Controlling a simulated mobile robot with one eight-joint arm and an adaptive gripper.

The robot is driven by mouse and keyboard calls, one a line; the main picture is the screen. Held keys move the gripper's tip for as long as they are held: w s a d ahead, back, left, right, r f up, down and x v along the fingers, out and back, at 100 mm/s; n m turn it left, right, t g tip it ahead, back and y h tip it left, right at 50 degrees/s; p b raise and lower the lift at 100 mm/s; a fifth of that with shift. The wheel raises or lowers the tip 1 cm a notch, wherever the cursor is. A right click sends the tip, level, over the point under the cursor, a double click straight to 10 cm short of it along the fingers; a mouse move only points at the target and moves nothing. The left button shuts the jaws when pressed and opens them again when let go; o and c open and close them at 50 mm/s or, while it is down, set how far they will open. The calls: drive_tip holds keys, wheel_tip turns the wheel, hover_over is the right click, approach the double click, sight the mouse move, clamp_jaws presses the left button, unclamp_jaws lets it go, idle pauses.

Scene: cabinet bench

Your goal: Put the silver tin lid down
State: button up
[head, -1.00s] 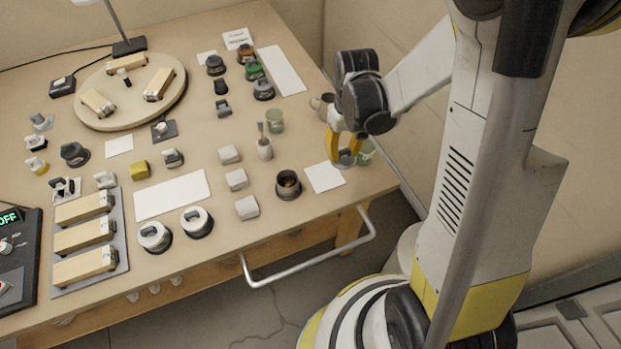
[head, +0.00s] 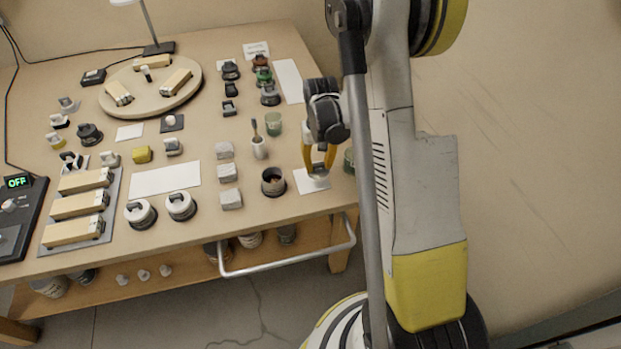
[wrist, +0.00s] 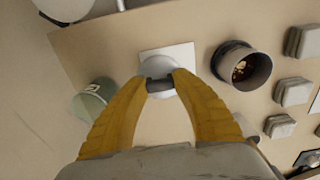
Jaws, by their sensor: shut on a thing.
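My gripper (head: 318,171) is over the white square card at the right front of the bench, with its yellow fingers pointing down. In the wrist view my gripper (wrist: 160,84) is shut on the dark grip of a round, pale silver tin lid (wrist: 161,67). The lid shows only as a small pale shape in the head view (head: 319,178). It overlaps the white card (wrist: 183,51), which sticks out around it; the card also shows in the head view (head: 304,184). I cannot tell whether the lid touches the card.
An open dark tin (head: 273,182) stands left of the card. A greenish glass (wrist: 92,97) stands close on the other side. Several pale blocks (head: 228,172) and a white cup with a brush (head: 259,147) are farther left. A metal rail (head: 290,262) runs along the front edge.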

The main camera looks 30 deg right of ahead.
sight(311, 179)
drive_tip(key=shift+w+a+f+b, duration=0.2)
drive_tip(key=shift+w+a+f, duration=0.1)
drive_tip(key=shift+w+f, duration=0.2)
drive_tip(key=shift+w+a+f+b, duration=0.15)
drive_tip(key=shift+w+a+f, duration=0.2)
drive_tip(key=shift+w, duration=0.2)
drive_tip(key=shift+s+f+b, duration=0.1)
drive_tip(key=shift+f+b, duration=0.8)
drive_tip(key=shift+f, duration=0.9)
drive_tip(key=shift+f, duration=0.1)
drive_tip(key=shift+f, duration=0.15)
drive_tip(key=o, duration=0.8)
drive_tip(key=shift+r, duration=0.2)
